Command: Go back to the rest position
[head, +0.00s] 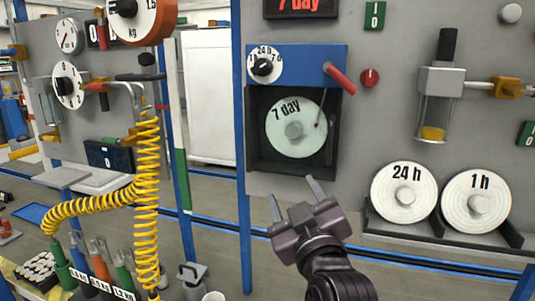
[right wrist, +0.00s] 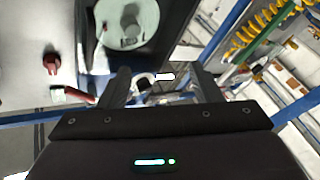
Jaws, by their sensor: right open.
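My right gripper (head: 293,191) is open and empty, raised in front of the panel, just below the recessed dark box. Its two fingers stand apart, and the right wrist view also shows them apart (right wrist: 165,88) with nothing between them. The box holds a pale "7 day" disc (head: 297,138), which also shows at the top of the right wrist view (right wrist: 128,20). My left gripper is not in view.
A red handle (head: 339,78) and a dial (head: 265,66) sit on the blue panel above the box. "24 h" (head: 404,205) and "1 h" (head: 477,216) discs stand in a rack at right. A yellow coiled hose (head: 146,200) hangs at left. Blue posts flank a gap.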

